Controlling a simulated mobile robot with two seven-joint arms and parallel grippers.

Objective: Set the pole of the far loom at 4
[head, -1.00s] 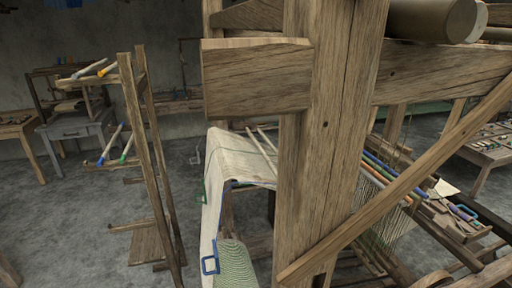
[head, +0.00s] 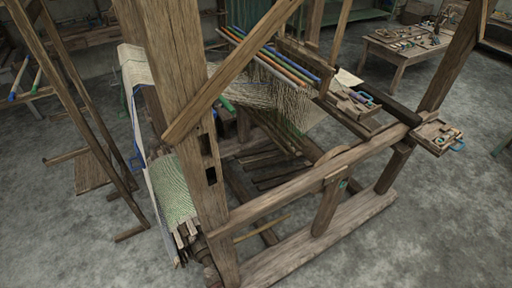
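A large wooden loom (head: 205,175) fills the middle of the head view, with a thick upright post and a diagonal brace. Several coloured rods (head: 272,56), blue, orange and green among them, lie side by side across it with threads hanging below. Pale cloth (head: 135,68) hangs at its left side, with a green woven roll (head: 172,190) lower down. I cannot tell whether this is the far loom or which part is its pole. No scale or number 4 is legible. Neither of my grippers is in view.
A small tray (head: 437,136) of tools sits at the loom's right end. A worktable (head: 408,62) with tools stands at the back right. Grey floor (head: 440,220) is clear at the lower right.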

